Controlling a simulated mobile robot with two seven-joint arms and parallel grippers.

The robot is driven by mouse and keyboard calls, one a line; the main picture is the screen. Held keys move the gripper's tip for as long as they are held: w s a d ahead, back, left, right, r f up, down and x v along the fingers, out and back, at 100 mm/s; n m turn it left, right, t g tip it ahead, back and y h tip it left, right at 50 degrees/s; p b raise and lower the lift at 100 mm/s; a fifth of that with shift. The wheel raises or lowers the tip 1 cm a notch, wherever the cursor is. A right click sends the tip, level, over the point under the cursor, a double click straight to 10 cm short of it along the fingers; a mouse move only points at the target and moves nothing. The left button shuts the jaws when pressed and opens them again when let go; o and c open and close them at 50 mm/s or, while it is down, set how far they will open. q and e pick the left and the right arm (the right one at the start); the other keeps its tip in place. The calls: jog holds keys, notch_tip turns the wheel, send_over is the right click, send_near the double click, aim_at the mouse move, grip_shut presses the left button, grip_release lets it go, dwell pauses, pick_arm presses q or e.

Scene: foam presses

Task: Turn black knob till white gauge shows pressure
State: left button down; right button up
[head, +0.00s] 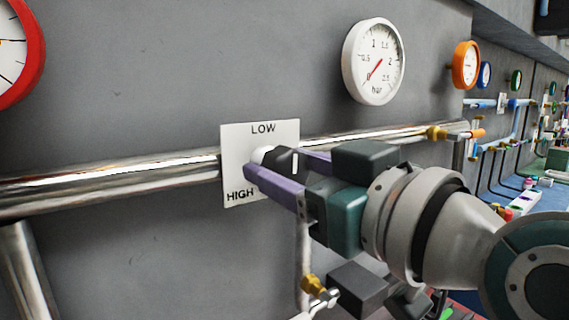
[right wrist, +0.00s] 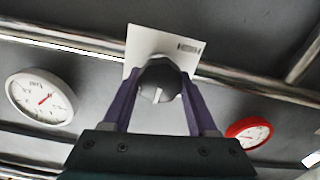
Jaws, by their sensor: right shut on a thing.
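The black knob (head: 283,160) sits on a white plate (head: 235,150) marked LOW at the top and HIGH at the lower left. My right gripper (head: 272,163) is shut on the knob, one purple finger on each side, and partly hides it in the head view. In the right wrist view the knob (right wrist: 160,84) shows between both fingers, with a white line on its face. The white gauge (head: 374,62) hangs on the wall up and right of the knob; its red needle points lower left, near 0 bar. My left gripper is not in view.
A steel pipe (head: 110,184) runs along the grey wall behind the plate. A red-rimmed gauge (head: 14,52) is at the far left and an orange gauge (head: 466,65) at the right. A small brass valve (head: 313,284) is below the knob.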

jog(key=m+p, duration=0.2)
jog(key=m, duration=0.1)
jog(key=shift+r+m, duration=0.1)
jog(key=shift+m, duration=0.3)
jog(key=m+p, duration=0.1)
jog(key=m, duration=0.4)
jog(key=shift+w+d+p, duration=0.1)
jog(key=shift+p, duration=0.3)
jog(key=m+p, duration=0.1)
jog(key=m, duration=0.5)
jog(key=shift+f, duration=0.2)
jog(key=shift+d+f+m+p, duration=0.1)
jog(key=shift+m+p, duration=0.25)
jog(key=shift+m, duration=1.85)
jog(key=o, duration=1.4)
